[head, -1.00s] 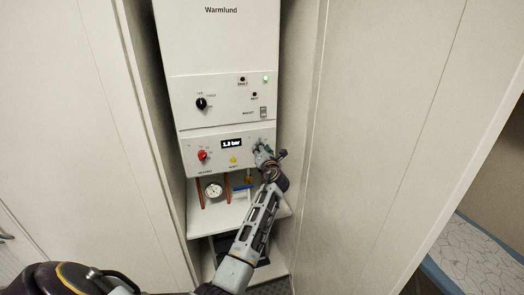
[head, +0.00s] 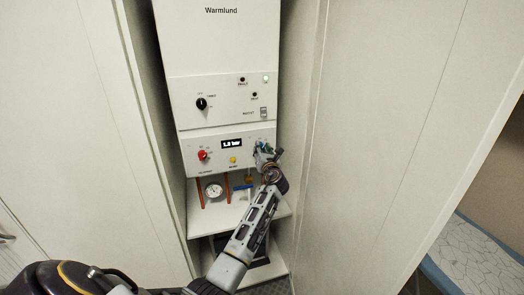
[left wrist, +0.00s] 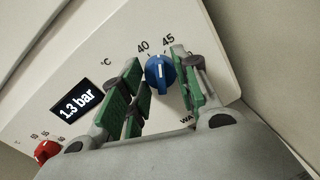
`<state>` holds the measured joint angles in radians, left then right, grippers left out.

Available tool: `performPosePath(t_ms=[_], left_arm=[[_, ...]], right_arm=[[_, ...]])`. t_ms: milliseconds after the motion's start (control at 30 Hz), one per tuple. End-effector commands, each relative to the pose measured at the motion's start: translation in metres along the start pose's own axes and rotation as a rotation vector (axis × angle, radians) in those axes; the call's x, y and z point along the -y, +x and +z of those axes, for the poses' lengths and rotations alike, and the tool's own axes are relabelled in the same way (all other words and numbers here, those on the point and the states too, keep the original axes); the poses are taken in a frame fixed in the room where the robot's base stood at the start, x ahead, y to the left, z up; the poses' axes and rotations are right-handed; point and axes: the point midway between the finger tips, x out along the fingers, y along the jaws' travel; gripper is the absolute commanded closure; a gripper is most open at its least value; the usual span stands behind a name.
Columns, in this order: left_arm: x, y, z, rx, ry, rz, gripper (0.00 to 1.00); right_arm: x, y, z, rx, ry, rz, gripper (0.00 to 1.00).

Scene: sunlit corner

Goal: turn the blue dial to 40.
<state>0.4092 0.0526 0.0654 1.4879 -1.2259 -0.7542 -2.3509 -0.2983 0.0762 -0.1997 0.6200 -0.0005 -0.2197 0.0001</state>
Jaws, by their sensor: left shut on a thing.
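The blue dial (left wrist: 160,74) is on the white front panel (left wrist: 110,40), with the printed marks 40 and 45 above it and °C to its left. A white line shows on its grip ridge, pointing up roughly between the two marks; I cannot read it exactly. My left gripper (left wrist: 157,82) has its green-padded fingers on both sides of the dial and is shut on it. In the head view my left gripper (head: 265,153) is at the right end of the lower panel and hides the dial. My right gripper is not in view.
A red knob (head: 202,155), a display (head: 232,143) reading 1.3 bar in the wrist view, and a yellow button (head: 233,160) are left of the gripper. A black knob (head: 201,103) is above. A gauge (head: 214,190) and pipes are below. A side wall (head: 350,150) stands close on the right.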

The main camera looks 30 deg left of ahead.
Motion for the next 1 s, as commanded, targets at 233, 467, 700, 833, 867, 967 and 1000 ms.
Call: performPosePath(t_ms=[233,467,700,833,867,967,1000], left_arm=[[0.001,0.0,-0.001,0.011,-0.148,0.008,0.93],[0.0,0.0,-0.002,0.021,-0.296,0.017,0.93],[0.001,0.0,-0.002,0.03,-0.43,0.024,0.93],[0.001,0.0,-0.002,0.033,-0.482,0.027,0.93],[0.001,0.0,-0.002,0.034,-0.492,0.028,0.93],[0.001,0.0,-0.002,0.035,-0.515,0.029,0.93],[0.001,0.0,-0.002,0.035,-0.523,0.029,0.93]], right_arm=[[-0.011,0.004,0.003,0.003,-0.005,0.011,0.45],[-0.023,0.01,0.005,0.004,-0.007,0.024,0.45],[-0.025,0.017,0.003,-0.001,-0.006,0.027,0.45],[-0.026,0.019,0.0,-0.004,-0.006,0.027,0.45],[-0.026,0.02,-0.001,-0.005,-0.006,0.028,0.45],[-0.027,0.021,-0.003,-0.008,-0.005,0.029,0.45],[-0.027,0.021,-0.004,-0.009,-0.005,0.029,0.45]])
